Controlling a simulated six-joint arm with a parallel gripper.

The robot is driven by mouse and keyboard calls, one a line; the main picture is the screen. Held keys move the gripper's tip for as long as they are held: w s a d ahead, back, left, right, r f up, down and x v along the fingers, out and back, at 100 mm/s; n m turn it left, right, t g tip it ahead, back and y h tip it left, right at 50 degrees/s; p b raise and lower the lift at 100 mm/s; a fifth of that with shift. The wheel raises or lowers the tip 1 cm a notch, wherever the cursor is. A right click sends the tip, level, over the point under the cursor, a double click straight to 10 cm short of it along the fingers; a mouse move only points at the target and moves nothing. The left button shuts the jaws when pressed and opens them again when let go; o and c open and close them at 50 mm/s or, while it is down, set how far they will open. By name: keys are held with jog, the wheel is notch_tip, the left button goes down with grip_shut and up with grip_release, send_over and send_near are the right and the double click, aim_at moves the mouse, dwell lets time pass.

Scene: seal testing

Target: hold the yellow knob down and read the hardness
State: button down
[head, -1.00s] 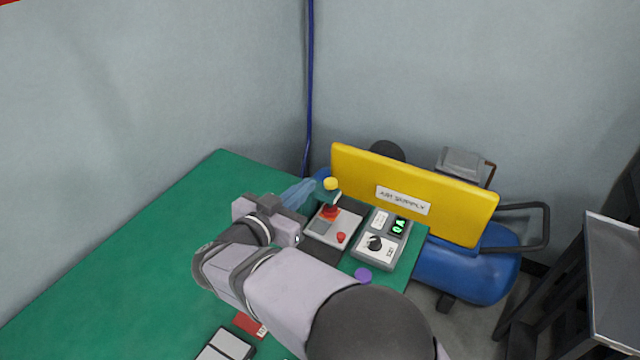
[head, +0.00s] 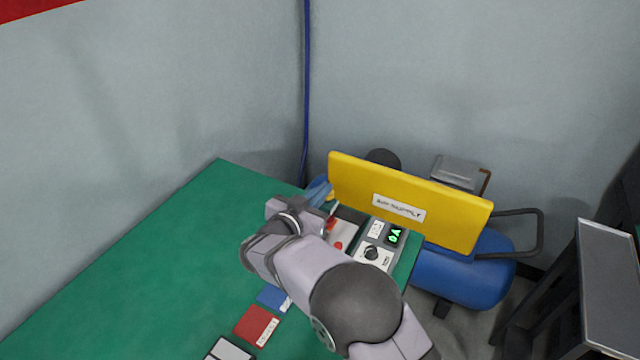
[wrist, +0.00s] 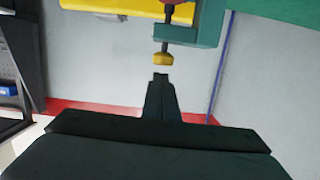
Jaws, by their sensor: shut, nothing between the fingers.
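The yellow knob (wrist: 163,59) hangs from a dark stem on the green tester frame (wrist: 195,36) in the wrist view, which shows the scene upside down. My gripper (wrist: 160,77) is shut and empty, its narrow tip lined up with the knob. A small gap shows between them in the picture; I cannot tell if they touch. In the head view my gripper (head: 320,194) is over the tester, and my arm hides most of the knob and frame. The instrument box (head: 377,243) has a lit green display (head: 394,236), with digits too small to read surely.
A yellow "AIR SUPPLY" panel (head: 410,207) stands close behind the tester, with a blue tank (head: 465,277) beyond. Red (head: 257,326) and blue (head: 273,298) cards lie on the green table (head: 150,270). The table's left side is clear.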

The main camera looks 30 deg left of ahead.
jog(key=shift+f, duration=0.4)
notch_tip(320, 180, down, 2)
jog(key=shift+s+d+f+b, duration=0.1)
jog(key=shift+d+f+b, duration=0.05)
jog(key=shift+f+b, duration=0.15)
jog(key=shift+f, duration=0.1)
dwell(1.4)
dwell(0.8)
notch_tip(320, 180, up, 6)
jog(key=p, duration=0.4)
jog(key=s+r+b, duration=0.1)
jog(key=s+b, duration=0.1)
jog(key=s, duration=0.7)
jog(key=shift+s+r+b, duration=0.35)
jog(key=shift+s+b, duration=0.05)
